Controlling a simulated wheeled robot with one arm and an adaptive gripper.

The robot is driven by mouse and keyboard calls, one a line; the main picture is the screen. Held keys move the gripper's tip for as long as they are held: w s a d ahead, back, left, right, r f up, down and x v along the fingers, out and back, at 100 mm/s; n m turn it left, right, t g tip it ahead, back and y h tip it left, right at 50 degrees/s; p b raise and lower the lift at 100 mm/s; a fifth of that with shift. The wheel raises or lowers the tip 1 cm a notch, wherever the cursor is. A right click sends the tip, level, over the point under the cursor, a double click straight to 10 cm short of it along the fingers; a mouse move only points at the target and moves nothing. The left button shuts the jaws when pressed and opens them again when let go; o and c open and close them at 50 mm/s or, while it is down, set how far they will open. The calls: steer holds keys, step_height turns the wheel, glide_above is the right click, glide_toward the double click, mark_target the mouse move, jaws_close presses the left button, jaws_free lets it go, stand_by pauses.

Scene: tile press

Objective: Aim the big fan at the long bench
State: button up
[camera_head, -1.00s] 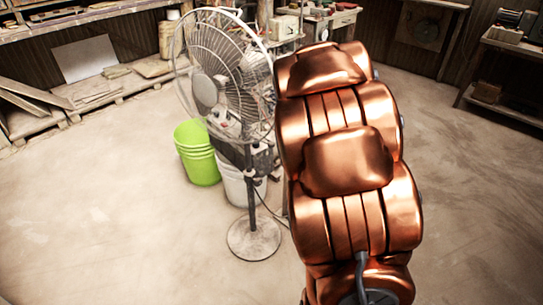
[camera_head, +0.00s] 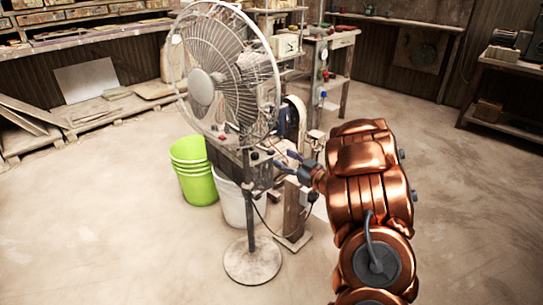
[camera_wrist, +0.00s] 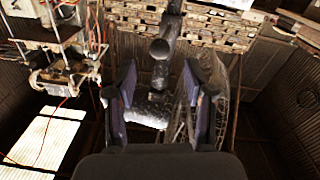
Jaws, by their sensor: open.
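The big fan (camera_head: 218,75) stands left of my arm on a thin pole with a round base (camera_head: 252,264) on the floor. Its round wire grille looks turned toward the front left of the picture. My gripper (camera_head: 284,160) is just right of the fan's pole, below the grille. In the wrist view my gripper (camera_wrist: 160,98) is open, with a dark knobbed part (camera_wrist: 160,48) between and beyond its fingers and the grille (camera_wrist: 210,85) behind the right finger. I cannot tell whether they touch. A long bench (camera_head: 110,34) runs along the back left wall.
A green bucket stack (camera_head: 195,172) and a white bucket (camera_head: 230,200) stand close behind the fan pole. A machine on a wooden stand (camera_head: 293,208) is behind my gripper. A workbench (camera_head: 490,105) stands at the right. The floor at the front left and right is clear.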

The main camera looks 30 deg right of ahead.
mark_target(271, 151)
steer(key=shift+w+a+b, duration=0.15)
steer(key=shift+w+a, duration=0.05)
steer(key=shift+w, duration=0.95)
steer(key=shift+w+a+b, duration=0.1)
steer(key=shift+w+a, duration=0.1)
steer(key=shift+w, duration=0.9)
steer(key=shift+w+a+b, duration=0.15)
steer(key=shift+w+a, duration=0.05)
steer(key=shift+w, duration=0.95)
steer(key=shift+c, duration=0.4)
jaws_close()
